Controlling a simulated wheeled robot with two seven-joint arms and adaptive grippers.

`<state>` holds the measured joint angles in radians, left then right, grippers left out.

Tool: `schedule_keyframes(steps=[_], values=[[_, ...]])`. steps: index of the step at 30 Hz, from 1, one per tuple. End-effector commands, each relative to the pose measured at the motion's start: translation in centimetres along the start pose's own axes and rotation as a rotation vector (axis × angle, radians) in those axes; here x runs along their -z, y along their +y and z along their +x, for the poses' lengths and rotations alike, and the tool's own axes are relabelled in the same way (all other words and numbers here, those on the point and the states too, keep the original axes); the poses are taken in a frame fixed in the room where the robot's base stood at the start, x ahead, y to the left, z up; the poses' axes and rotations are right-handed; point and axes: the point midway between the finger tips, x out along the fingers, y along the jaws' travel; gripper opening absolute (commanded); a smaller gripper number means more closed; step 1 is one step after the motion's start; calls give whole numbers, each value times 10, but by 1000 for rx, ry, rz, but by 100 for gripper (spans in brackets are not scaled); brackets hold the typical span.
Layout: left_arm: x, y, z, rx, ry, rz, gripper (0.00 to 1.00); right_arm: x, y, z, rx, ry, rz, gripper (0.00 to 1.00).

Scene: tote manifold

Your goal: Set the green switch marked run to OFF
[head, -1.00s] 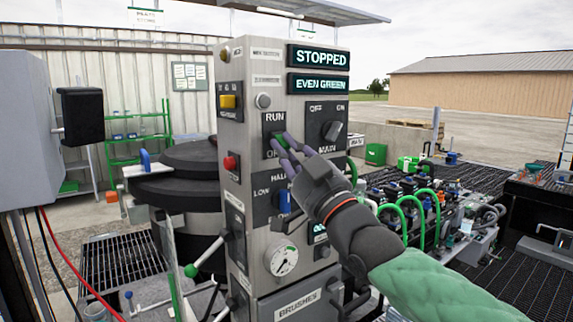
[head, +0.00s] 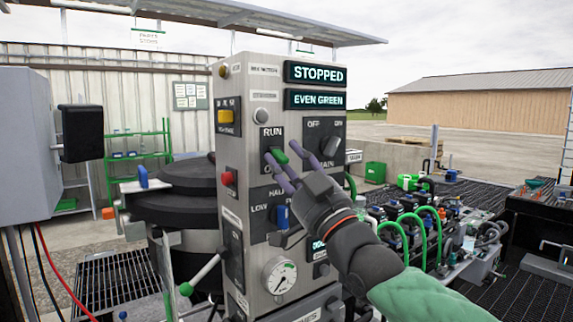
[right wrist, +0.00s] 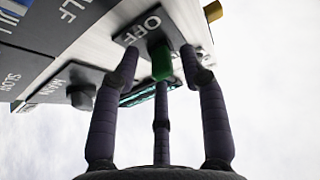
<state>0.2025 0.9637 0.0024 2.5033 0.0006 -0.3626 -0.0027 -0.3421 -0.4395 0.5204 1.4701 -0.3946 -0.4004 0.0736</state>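The green switch (head: 280,155) sits on a dark plate marked RUN at the top, on the front of the grey control panel (head: 259,75). Its lower label is mostly hidden by my fingers. My right gripper (head: 281,160) has its purple fingers spread at the switch, one on each side. In the right wrist view the green switch (right wrist: 161,62) shows between the open fingertips, beside the word OFF. I cannot tell whether the fingers touch it, nor its exact setting. The upper display (head: 315,73) reads STOPPED. My left gripper is not in view.
A black MAIN knob (head: 325,140) is just right of the switch. A blue selector (head: 282,217) and a gauge (head: 280,276) sit below. A yellow switch (head: 226,116) and red button (head: 228,178) are on the side face. Green hoses (head: 432,222) stand at right.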

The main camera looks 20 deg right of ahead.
Motion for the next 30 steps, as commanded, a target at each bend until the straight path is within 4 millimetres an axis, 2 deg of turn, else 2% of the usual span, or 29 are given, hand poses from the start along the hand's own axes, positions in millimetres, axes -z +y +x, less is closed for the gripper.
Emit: schedule_keyframes(steps=[7,11,24,30], values=[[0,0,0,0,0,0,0,-2,-1,-1,2,-4,0,43],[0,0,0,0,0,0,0,-2,-1,-10,2,-3,-1,43],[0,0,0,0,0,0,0,-1,0,-83,0,-3,-1,43],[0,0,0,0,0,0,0,-1,0,-109,0,-2,-1,43]])
